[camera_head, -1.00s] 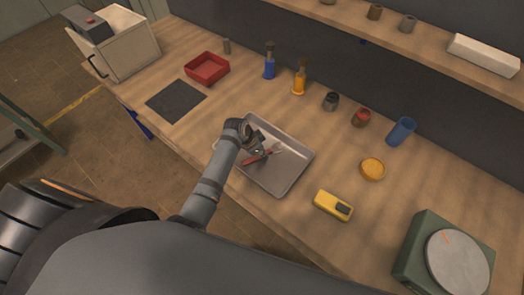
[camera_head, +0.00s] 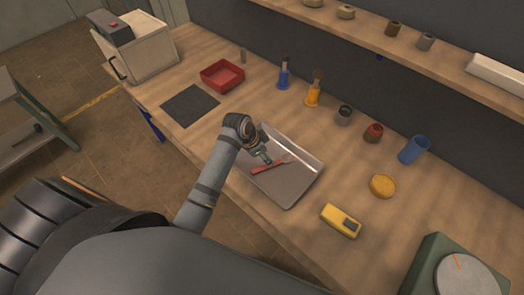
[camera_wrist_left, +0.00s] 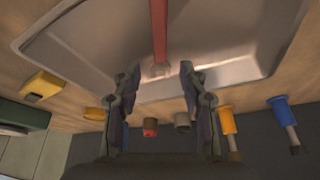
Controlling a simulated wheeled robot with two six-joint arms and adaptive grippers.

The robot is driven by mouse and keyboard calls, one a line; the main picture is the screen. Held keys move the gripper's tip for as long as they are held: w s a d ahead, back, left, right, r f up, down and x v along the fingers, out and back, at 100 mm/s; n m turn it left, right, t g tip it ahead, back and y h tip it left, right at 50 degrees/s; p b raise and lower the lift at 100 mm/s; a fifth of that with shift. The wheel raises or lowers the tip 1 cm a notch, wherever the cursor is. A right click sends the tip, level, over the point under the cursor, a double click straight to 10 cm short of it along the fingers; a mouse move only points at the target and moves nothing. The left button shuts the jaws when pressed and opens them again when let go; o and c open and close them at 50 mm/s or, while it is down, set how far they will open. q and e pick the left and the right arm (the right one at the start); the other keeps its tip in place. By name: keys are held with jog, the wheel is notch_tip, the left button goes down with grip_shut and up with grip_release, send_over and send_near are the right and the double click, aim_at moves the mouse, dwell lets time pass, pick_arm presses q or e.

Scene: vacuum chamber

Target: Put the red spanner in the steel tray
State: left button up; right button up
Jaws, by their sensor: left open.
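The red spanner (camera_head: 268,167) lies in the steel tray (camera_head: 291,198), on the tray's floor. Its red handle (camera_wrist_left: 159,30) and pale jaw end also show in the left wrist view, against the tray (camera_wrist_left: 225,40). My left gripper (camera_head: 266,159) is above the tray, close to the spanner and apart from it as far as I can see. In the left wrist view its two fingers (camera_wrist_left: 160,80) are spread, with nothing between them but the view of the spanner's end. My right gripper is not in view.
A yellow meter (camera_head: 340,221) and a round yellow lid (camera_head: 382,186) are right of the tray. A blue cup (camera_head: 413,150) and small jars stand behind. A red bin (camera_head: 222,76) and dark mat (camera_head: 190,105) are left. A green scale (camera_head: 455,270) stands at the right.

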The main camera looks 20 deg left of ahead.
pick_arm(q)
jog(key=shift+v, duration=2.35)
